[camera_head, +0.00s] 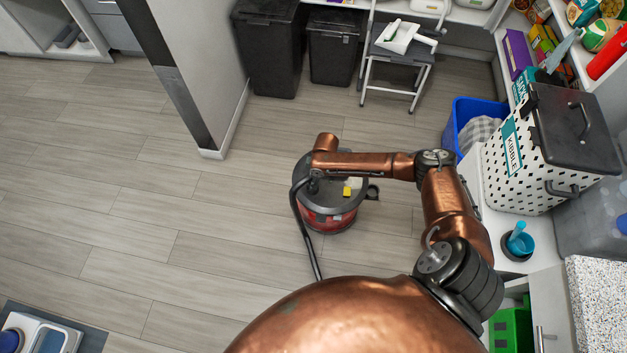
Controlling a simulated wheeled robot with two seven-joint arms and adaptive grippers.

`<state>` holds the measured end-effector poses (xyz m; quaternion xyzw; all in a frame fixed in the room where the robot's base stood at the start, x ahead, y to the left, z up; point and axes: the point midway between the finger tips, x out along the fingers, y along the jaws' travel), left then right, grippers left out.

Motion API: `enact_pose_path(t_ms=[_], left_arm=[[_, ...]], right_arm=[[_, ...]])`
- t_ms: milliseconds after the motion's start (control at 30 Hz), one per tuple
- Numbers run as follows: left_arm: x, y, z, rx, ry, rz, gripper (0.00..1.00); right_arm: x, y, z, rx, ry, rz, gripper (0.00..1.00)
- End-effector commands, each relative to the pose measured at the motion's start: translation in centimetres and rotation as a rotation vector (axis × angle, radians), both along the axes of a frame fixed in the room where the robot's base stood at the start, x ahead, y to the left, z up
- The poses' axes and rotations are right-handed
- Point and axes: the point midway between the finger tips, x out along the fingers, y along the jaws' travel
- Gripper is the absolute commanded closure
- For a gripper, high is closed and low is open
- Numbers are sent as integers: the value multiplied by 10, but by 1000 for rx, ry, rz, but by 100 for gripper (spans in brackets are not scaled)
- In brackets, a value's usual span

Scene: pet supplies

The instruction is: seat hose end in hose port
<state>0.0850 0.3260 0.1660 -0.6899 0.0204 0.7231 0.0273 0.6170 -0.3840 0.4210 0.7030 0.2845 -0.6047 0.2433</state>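A round vacuum cleaner with a dark top and a red body (328,218) stands on the floor near the middle of the view. A black hose (303,228) curves from the vacuum's left side, close under my copper arm, down toward the bottom. The hose end and the port cannot be made out; my arm covers part of the vacuum's top. My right arm reaches in from the right, with its wrist over the vacuum. A dark shape under that wrist may be my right gripper (313,182); its fingers are not clear. My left gripper is not in view.
A blue tub (470,118), a step stool (395,65) and dark bins (333,48) stand behind. A wall end (205,70) juts in at left. Floor left of the vacuum is clear.

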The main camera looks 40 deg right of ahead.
Motion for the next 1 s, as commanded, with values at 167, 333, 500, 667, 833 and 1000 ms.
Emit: enact_pose_path(t_ms=[167, 333, 500, 667, 833, 1000], left_arm=[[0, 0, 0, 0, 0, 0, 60], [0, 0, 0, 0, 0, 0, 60], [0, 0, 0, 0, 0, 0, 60], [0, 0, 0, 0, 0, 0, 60], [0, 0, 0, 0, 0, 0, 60], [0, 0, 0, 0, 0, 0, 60]], right_arm=[[0, 0, -1, 0, 0, 0, 97], [0, 0, -1, 0, 0, 0, 97], [0, 0, -1, 0, 0, 0, 61], [0, 0, -1, 0, 0, 0, 52], [0, 0, -1, 0, 0, 0, 52], [0, -1, 6, 0, 0, 0, 52]])
